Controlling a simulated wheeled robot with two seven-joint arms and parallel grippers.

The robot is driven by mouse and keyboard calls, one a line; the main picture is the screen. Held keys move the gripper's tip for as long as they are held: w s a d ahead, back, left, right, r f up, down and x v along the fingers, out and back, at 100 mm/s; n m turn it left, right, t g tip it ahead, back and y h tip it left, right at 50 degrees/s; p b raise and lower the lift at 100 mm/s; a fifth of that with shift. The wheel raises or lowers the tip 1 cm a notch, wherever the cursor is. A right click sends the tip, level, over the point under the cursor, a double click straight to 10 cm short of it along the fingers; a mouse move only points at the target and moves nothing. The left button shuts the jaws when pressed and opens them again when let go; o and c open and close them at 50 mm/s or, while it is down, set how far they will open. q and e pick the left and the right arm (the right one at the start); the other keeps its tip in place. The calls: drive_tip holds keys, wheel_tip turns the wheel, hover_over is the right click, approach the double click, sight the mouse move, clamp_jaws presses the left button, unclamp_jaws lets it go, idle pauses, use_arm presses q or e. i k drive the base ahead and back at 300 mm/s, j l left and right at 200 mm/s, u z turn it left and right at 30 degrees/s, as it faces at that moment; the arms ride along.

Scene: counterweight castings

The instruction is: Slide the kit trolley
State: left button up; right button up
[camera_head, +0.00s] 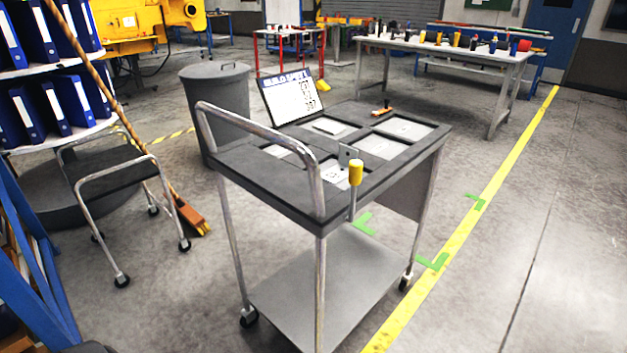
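The kit trolley (268,192) stands in the middle of the camera_head view. It has a dark top with several pale recesses, a bent metal push handle (262,130) at its left end, a grey lower shelf (325,285) and caster wheels. A printed board (291,97) stands at its back edge, and an orange-handled tool (382,111) lies on top. A yellow-handled tool (355,173) hangs upright at the near edge beside a small metal plate. Neither of my grippers is in view, and nothing visible touches the handle.
Green corner marks (433,262) lie on the floor right of and partly behind the trolley, by a yellow floor line (500,170). A grey bin (216,105) stands behind; a step stool (108,170), broom (190,215) and binder shelf are left. Floor at right is clear.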

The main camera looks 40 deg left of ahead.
sight(316, 300)
drive_tip(key=u, duration=1.15)
